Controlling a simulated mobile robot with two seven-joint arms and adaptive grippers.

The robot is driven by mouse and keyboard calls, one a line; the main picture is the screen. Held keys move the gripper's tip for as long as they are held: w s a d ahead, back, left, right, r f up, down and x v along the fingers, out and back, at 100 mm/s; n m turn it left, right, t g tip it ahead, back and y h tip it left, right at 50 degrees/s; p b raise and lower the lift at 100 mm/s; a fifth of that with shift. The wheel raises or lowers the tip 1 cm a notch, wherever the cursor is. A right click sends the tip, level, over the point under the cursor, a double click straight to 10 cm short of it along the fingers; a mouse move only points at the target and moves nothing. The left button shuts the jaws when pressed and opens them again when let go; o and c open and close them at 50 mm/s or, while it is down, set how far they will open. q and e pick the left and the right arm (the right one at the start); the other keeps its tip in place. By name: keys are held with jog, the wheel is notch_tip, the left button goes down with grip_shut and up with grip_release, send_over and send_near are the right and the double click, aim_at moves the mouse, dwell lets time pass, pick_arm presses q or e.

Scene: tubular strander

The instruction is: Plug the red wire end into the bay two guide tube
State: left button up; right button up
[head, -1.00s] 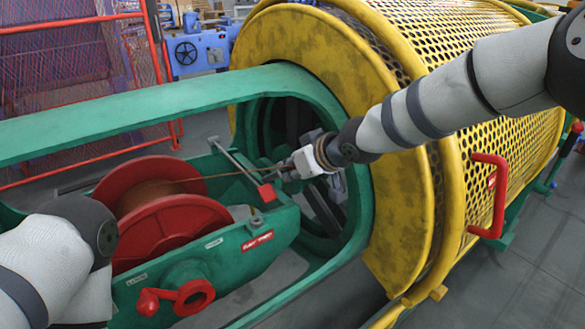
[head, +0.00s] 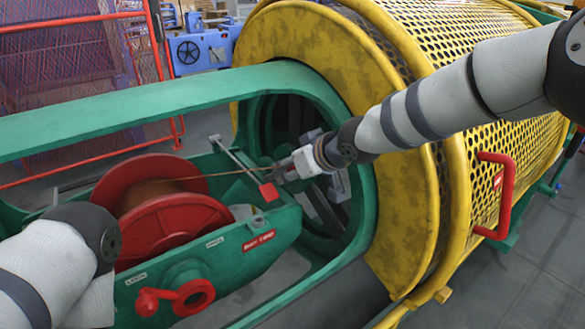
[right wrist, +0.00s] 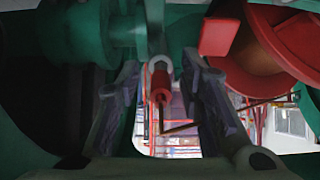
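The red wire end (right wrist: 160,86) is a small red sleeve between my right gripper's fingers in the right wrist view. A gap shows on each side of it, so my right gripper (right wrist: 160,108) looks open around it. The sleeve's top meets a pale round mouth (right wrist: 159,62) under a green part, likely the guide tube; how deep it sits I cannot tell. The copper wire (right wrist: 178,129) leaves the sleeve's lower end and bends right. In the head view my right gripper (head: 283,170) is inside the green cradle's far end. My left gripper is out of view.
A red spool (head: 172,230) sits in the green cradle (head: 240,262), with a red flag (head: 268,191) close to my right gripper. The green frame bar (head: 150,107) runs across the left. The yellow perforated drum (head: 400,210) stands right, under my right arm.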

jog(key=v, duration=1.2)
jog(key=shift+d, duration=0.1)
dwell(0.7)
jog(key=s+d+f+m+g+h+p, duration=0.1)
jog(key=s+d+f+m+g, duration=0.15)
jog(key=s+f, duration=0.95)
jog(key=s+d+f+m+g+h, duration=0.1)
jog(key=s+d+f+m+g, duration=0.2)
jog(key=s+f, duration=0.85)
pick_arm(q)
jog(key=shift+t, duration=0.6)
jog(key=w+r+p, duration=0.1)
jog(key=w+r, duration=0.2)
pick_arm(e)
jog(key=s+d+f+m+g+h, duration=0.1)
jog(key=s+d+f, duration=0.3)
jog(key=s, duration=0.8)
jog(key=s+d+f+m+g+h, duration=0.1)
jog(key=s+d+f+g+h, duration=0.1)
jog(key=s+d+f+g, duration=0.2)
jog(key=s+d, duration=0.3)
jog(key=s, duration=0.5)
jog(key=shift+s+d+h, duration=0.4)
